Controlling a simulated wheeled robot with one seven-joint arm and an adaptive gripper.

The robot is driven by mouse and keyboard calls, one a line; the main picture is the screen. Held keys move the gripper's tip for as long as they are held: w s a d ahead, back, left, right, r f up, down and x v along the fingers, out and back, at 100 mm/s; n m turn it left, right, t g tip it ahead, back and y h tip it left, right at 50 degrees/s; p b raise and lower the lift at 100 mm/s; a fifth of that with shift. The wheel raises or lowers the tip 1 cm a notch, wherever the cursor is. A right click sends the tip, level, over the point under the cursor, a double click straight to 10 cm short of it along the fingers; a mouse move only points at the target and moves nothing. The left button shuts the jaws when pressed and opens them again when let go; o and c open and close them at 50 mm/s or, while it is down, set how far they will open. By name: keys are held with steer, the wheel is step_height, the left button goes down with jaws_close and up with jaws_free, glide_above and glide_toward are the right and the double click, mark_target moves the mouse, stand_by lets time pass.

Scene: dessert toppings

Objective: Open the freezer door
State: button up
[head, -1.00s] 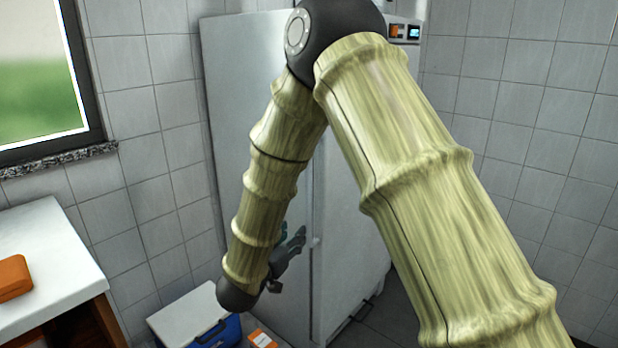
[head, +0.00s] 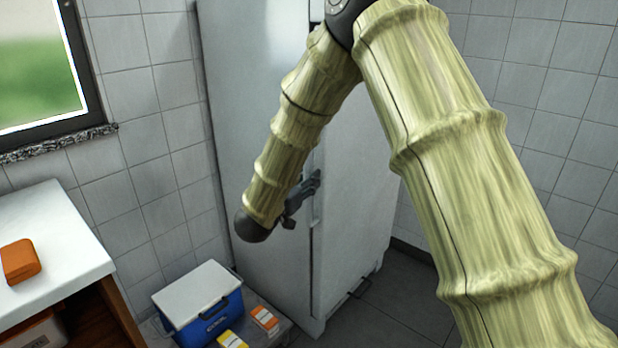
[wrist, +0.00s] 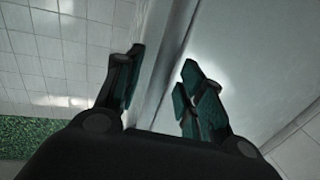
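The freezer (head: 255,110) is a tall pale cabinet against the tiled wall in the head view, partly hidden by my arm. Its door looks closed. A narrow upright strip, which looks like the handle (head: 316,210), runs along its front edge. My gripper (head: 316,183) is at this edge, at about mid-height of the cabinet. In the wrist view my gripper (wrist: 160,82) is open, with one dark-green-padded finger on each side of a pale upright edge or bar (wrist: 165,60). I cannot tell whether the fingers touch it.
A blue cooler with a white lid (head: 205,300) stands low at the left of the freezer, beside small yellow (head: 232,340) and orange (head: 265,318) boxes. A white counter (head: 50,240) with an orange case (head: 20,262) is at far left. The floor (head: 385,300) right of the freezer is clear.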

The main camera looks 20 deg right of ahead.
steer(key=shift+x, duration=1.05)
steer(key=shift+c, duration=0.5)
jaws_close()
